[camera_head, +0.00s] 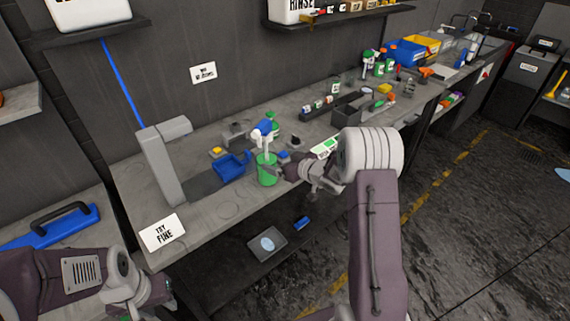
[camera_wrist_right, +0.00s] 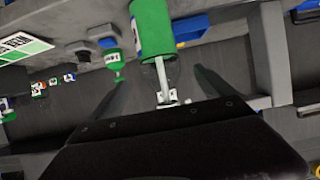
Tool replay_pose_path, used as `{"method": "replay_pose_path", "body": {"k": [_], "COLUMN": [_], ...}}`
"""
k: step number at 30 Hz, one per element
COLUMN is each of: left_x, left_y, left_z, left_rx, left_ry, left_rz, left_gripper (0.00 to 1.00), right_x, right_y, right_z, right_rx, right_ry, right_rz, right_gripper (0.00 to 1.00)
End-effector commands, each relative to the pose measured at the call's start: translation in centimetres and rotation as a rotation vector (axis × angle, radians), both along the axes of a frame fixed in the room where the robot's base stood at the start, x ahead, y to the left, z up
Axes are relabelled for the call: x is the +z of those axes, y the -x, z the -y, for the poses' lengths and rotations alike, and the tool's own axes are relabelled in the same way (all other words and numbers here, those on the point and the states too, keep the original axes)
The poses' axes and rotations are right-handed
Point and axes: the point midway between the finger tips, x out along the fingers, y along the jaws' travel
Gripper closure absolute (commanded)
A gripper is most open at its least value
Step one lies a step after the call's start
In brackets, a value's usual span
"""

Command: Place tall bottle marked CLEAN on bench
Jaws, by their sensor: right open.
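A tall green bottle (camera_head: 266,172) with a clear upper part and a blue-and-white top stands upright at the bench's (camera_head: 215,215) front edge. I cannot read a CLEAN mark on it. My right gripper (camera_head: 282,172) is beside the bottle on its right, fingers open. In the right wrist view, the green bottle (camera_wrist_right: 153,25) shows at the top, and its pale stem runs down between the two open fingers (camera_wrist_right: 162,85); I cannot tell whether they touch it. My left gripper (camera_head: 160,298) is low at the bottom left, away from the bench; its jaws are unclear.
A blue bin (camera_head: 231,167), a grey upright stand (camera_head: 161,165) and a TRY FINE card (camera_head: 162,233) are left of the bottle. A green-and-white card (camera_head: 326,148) lies to the right. A dark open box (camera_head: 346,113) and several small bottles stand further back. Bare bench shows front left.

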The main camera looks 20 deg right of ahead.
Motion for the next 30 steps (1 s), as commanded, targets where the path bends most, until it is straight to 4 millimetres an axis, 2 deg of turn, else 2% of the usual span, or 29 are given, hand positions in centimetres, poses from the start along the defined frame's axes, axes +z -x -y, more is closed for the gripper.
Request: {"method": "replay_pose_path", "body": {"k": [3,6,14,17,18,20,23,24,27,30], "left_x": [-0.2,-0.3,-0.3,-0.2,-0.2,-0.2,-0.3,-0.3,-0.3,-0.3], "left_y": [0.0,0.0,0.0,0.0,0.0,0.0,0.0,0.0,0.0,0.0], "left_z": [0.0,0.0,0.0,0.0,0.0,0.0,0.0,0.0,0.0,0.0], "left_rx": [0.000,0.000,0.000,0.000,0.000,0.000,0.000,0.000,0.000,0.000], "left_ry": [0.000,0.000,0.000,0.000,0.000,0.000,0.000,0.000,0.000,0.000], "left_rz": [0.000,0.000,0.000,0.000,0.000,0.000,0.000,0.000,0.000,0.000], "left_gripper": [0.64,0.64,0.64,0.64,0.64,0.64,0.64,0.64,0.64,0.64], "right_x": [0.7,1.1,1.1,0.9,0.5,-0.5,-2.8,-3.6,-4.7,-5.0], "right_y": [1.7,2.4,2.7,3.4,4.3,7.3,15.5,19.2,26.8,31.2], "right_z": [0.7,0.9,0.9,1.1,1.2,1.4,0.4,-0.5,-2.8,-4.4], "right_rx": [-0.002,0.000,-0.001,-0.060,-0.113,-0.205,-0.319,-0.337,-0.342,-0.327], "right_ry": [0.001,0.001,0.002,0.046,0.081,0.136,0.189,0.195,0.184,0.165], "right_rz": [0.000,0.000,-0.002,-0.060,-0.119,-0.253,-0.544,-0.662,-0.891,-1.022], "right_gripper": [0.07,0.07,0.07,0.07,0.07,0.07,0.07,0.07,0.07,0.07]}}
